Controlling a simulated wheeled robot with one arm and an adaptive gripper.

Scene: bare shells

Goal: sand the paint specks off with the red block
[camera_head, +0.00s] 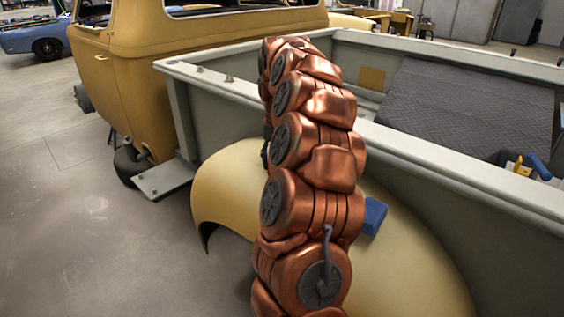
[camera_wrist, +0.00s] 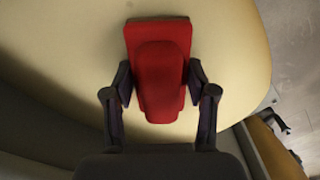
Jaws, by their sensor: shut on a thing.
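The red block (camera_wrist: 158,35) shows in the wrist view, with a wide base and a raised narrower grip. My gripper (camera_wrist: 160,77) is shut on the grip, one dark finger on each side. Pale yellow bodywork fills the view behind the block; I cannot tell whether the block touches it. In the head view the yellow fender (camera_head: 410,255) bulges from the truck bed's side. My copper arm hides the gripper, the red block and part of the fender there. No paint specks can be made out in either view.
A blue block (camera_head: 375,215) sits on the fender just right of my arm. The pale bed wall (camera_head: 440,185) rises behind the fender. The yellow cab (camera_head: 125,85) stands at the left, with a step plate (camera_head: 163,180) below. Open floor (camera_head: 70,220) lies at the left.

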